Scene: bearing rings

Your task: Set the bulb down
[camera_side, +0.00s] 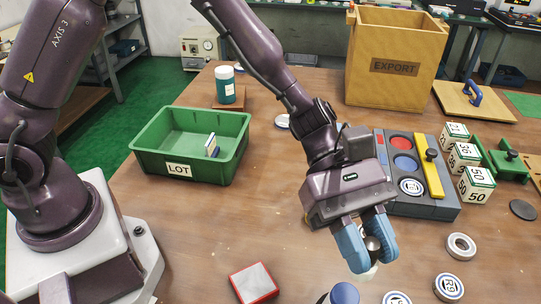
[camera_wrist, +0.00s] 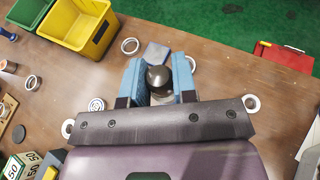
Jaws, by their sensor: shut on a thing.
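My gripper (camera_side: 366,243) hangs above the front part of the brown table, its blue fingers pointing down. It is shut on a small rounded grey thing, which I take to be the bulb (camera_side: 372,243). Only part of the bulb shows between the fingers in the side view. In the wrist view my gripper (camera_wrist: 158,82) holds it between both fingers. There the bulb (camera_wrist: 158,76) shows a dark, shiny dome with a paler part near the palm. I cannot tell the exact gap between bulb and table.
A blue-topped thing (camera_side: 345,293) stands below the gripper, cut off by the frame edge. A red-edged box (camera_side: 253,283) is left of it. Rings (camera_side: 461,246) lie to the right. A grey rack (camera_side: 430,207) is behind the gripper; a green LOT tray (camera_side: 146,152) is far left.

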